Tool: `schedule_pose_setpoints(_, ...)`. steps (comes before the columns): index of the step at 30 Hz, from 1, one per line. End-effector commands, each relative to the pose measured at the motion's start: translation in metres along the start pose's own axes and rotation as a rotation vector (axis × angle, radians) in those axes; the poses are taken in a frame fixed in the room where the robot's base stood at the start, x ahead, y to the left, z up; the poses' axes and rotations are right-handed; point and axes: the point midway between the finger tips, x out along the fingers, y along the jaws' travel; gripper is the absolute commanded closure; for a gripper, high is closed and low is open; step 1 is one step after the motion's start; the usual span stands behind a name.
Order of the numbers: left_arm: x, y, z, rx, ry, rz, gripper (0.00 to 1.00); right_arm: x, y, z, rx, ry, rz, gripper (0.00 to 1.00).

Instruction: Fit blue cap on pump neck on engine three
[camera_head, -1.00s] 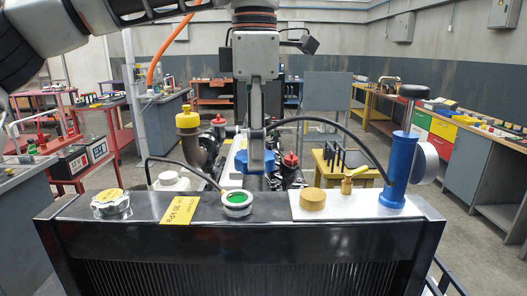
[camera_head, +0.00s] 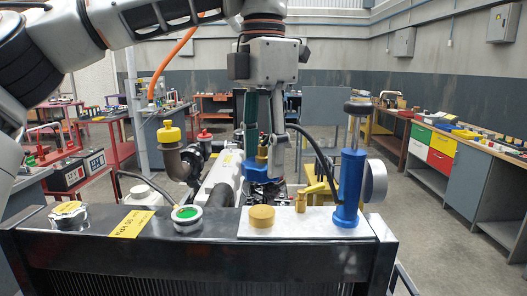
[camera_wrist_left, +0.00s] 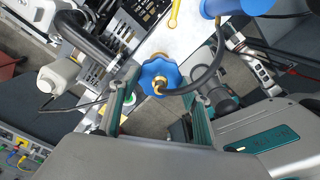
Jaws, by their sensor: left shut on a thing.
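The blue cap (camera_head: 258,173), a lobed knob with a brass fitting, hangs between the fingers of my left gripper (camera_head: 263,150), which is shut on it. In the left wrist view the blue cap (camera_wrist_left: 160,74) sits between the green-sided fingertips of the gripper (camera_wrist_left: 160,98). A black hose (camera_head: 321,150) runs from the cap's fitting to a blue hand pump (camera_head: 349,185) with a gauge. The cap appears behind the radiator top, over the engine (camera_head: 222,177). My right gripper is not in view.
The black radiator top (camera_head: 110,240) crosses the front. It carries a silver cap (camera_head: 68,215), a green-centred open neck (camera_head: 187,216) and a metal plate with a brass disc (camera_head: 262,216). A yellow-capped pipe (camera_head: 169,133) and red cap (camera_head: 205,135) stand left of my gripper.

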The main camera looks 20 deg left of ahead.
Motion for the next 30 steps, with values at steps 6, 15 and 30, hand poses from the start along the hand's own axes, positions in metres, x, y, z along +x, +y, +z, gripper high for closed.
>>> schedule_pose_setpoints(6,0.012,0.001,-0.001,0.001,0.002,-0.001,0.97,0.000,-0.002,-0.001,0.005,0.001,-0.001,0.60)
schedule_pose_setpoints(15,0.034,0.001,0.000,0.002,0.001,0.000,0.97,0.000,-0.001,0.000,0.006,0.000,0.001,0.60)
schedule_pose_setpoints(30,0.064,0.000,0.000,0.002,-0.001,0.000,0.97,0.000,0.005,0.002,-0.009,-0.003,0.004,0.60)
